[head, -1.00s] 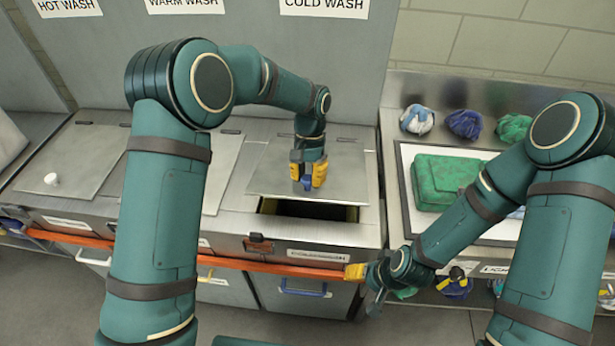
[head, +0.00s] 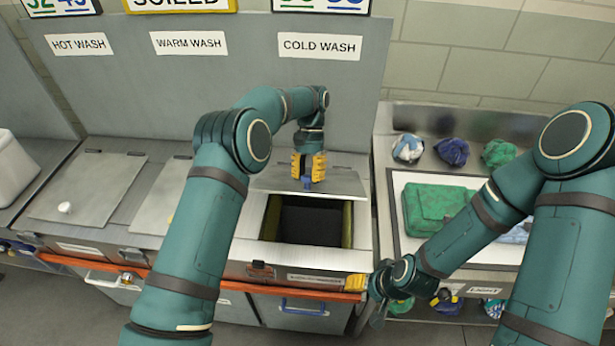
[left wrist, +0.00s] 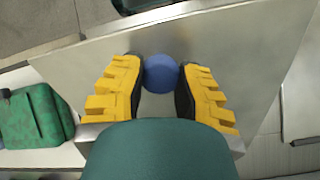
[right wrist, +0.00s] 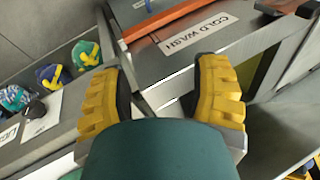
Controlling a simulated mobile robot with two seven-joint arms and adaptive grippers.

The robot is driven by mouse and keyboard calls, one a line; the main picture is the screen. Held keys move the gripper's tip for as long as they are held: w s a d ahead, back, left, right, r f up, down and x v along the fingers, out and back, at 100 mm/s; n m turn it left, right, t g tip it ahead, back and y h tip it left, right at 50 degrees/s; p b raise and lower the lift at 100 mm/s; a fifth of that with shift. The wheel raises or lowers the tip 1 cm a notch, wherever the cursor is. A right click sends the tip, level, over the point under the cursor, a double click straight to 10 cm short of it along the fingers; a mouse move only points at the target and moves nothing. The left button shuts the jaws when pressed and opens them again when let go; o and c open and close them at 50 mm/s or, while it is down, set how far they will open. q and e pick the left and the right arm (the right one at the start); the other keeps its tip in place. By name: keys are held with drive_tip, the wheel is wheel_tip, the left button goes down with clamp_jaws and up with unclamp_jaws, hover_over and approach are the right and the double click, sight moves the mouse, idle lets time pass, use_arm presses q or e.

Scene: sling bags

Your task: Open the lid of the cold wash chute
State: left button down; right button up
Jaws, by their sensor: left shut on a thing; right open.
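The cold wash chute's lid (head: 342,181) is a grey metal plate, swung up at its front and tilted back. The dark square opening (head: 308,222) shows in front of it. My left gripper (head: 308,184) is shut on the lid's blue knob (left wrist: 161,73), which sits between the yellow fingers in the left wrist view. My right gripper (right wrist: 162,88) is open and empty, low by the counter's front right corner. In the right wrist view the counter front with its cold wash label (right wrist: 195,35) lies just beyond its fingers.
Two closed lids stand left; the hot wash lid (head: 88,190) has a white knob. An orange rail (head: 210,279) runs along the counter front. On the right, a table holds a green folded bag (head: 430,205) on a white board, with several cloth bundles behind.

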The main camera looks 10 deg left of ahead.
drive_tip(key=shift+r, duration=0.1)
idle(0.4)
drive_tip(key=shift+w, duration=0.1)
drive_tip(key=c, duration=0.6)
drive_tip(key=shift+w+d+f+m, duration=0.15)
drive_tip(key=shift+d+f+m, duration=0.05)
drive_tip(key=shift+m, duration=0.1)
clamp_jaws()
drive_tip(key=w+d+m+g+y, duration=0.35)
drive_tip(key=w+m, duration=0.35)
drive_tip(key=m, duration=0.4)
drive_tip(key=w+d+r+m+g+y, duration=0.2)
drive_tip(key=w+d+r+m+y, duration=0.3)
drive_tip(key=w+r+m+y, duration=0.35)
drive_tip(key=w+a+r+h, duration=0.1)
drive_tip(key=a+r, duration=0.1)
drive_tip(key=a, duration=0.7)
drive_tip(key=shift+a+r+m, duration=0.15)
drive_tip(key=shift+a+m, duration=0.05)
drive_tip(key=shift+m, duration=0.25)
